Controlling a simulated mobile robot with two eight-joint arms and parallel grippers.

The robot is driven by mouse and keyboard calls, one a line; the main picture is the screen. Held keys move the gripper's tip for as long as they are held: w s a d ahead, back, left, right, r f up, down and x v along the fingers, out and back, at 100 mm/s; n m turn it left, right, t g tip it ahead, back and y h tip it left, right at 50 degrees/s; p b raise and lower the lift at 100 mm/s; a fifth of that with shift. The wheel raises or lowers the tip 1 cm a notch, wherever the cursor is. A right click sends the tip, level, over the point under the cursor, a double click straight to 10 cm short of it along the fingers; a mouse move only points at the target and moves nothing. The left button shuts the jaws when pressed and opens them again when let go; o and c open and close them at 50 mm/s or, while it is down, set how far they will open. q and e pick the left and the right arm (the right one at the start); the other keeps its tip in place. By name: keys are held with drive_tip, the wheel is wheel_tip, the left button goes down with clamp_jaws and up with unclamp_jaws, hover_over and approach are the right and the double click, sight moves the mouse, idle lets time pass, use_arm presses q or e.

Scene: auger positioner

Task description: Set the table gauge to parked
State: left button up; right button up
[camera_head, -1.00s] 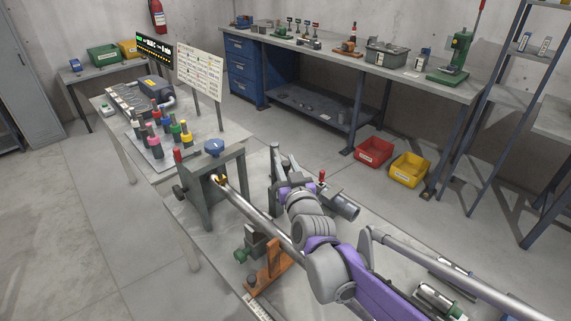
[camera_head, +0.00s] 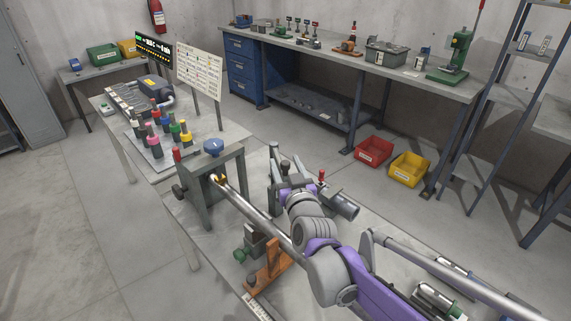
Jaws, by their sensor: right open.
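My right arm, purple and grey, reaches in from the lower right over the bench. Its right gripper (camera_head: 282,160) is open at the far end of the arm, beside a dark-topped upright knob or lever (camera_head: 285,164). I cannot tell whether it touches this. No part in view is clearly labelled as the table gauge. An orange bracket (camera_head: 267,266) stands by a pale graduated scale (camera_head: 259,307) at the bench's near edge, partly hidden by my arm. My left gripper is not in view.
Coloured pegs (camera_head: 155,146) stand farther left.

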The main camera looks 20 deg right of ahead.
drive_tip(key=s+a, duration=0.1)
drive_tip(key=s, duration=0.9)
drive_tip(key=shift+s+a, duration=0.1)
